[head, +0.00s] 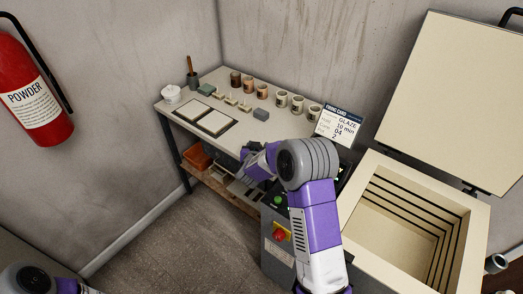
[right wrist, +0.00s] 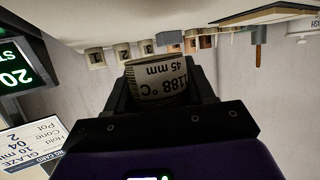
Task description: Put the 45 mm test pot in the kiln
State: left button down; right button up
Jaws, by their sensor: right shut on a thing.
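The 45 mm test pot (right wrist: 160,81) is a pale pot with dark print reading "1188 °C 45 mm" in the right wrist view. My right gripper (right wrist: 160,97) is shut on it, with a dark finger on each side. In the head view my right arm reaches over the front edge of the bench, and I cannot make out the pot there. The kiln (head: 471,208) stands at the right with its lid (head: 455,105) raised. The part of its pale, grooved chamber that I see is empty. My left gripper is out of view; only part of the left arm shows at bottom left.
A firing card (head: 340,125) reads GLAZE, 10 min, cone 04, pot 2. A control box with a red button (head: 279,234) stands left of the kiln.

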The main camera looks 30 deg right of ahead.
aim_at(263, 143)
jog(key=w+d+r+m+g+h, duration=0.2)
jog(key=w+d+r, duration=0.3)
jog(key=shift+d, duration=0.25)
jog(key=shift+w, duration=0.1)
notch_tip(263, 143, down, 8)
jog(key=b, duration=0.3)
jog(key=shift+f, duration=0.8)
jog(key=shift+f, duration=0.15)
jog(key=o, duration=1)
jog(key=shift+b, duration=0.3)
